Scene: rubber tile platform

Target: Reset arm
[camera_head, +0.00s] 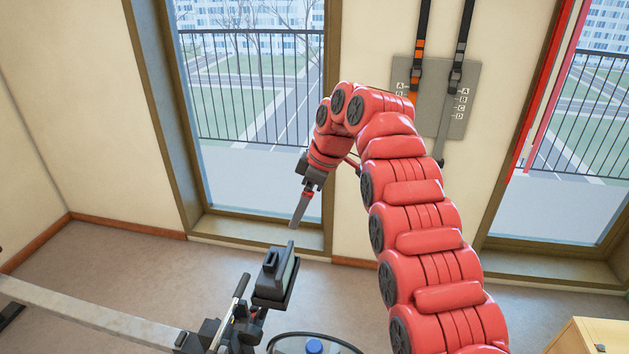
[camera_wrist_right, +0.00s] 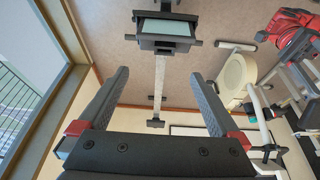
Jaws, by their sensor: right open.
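My right arm, red and segmented, comes in from the lower right in the head view, rises and bends over to the left. Its gripper (camera_head: 301,208) hangs pointing down in front of the window, with nothing in it. In the right wrist view the two dark fingers of the right gripper (camera_wrist_right: 158,73) are wide apart with empty space between them. My left gripper is not in view.
An exercise machine's black console (camera_head: 275,276) stands below the right gripper, beside a long grey rail (camera_head: 90,318). A grey wall panel (camera_head: 462,100) with hanging straps is behind the arm. A wooden cabinet (camera_head: 590,335) is at lower right.

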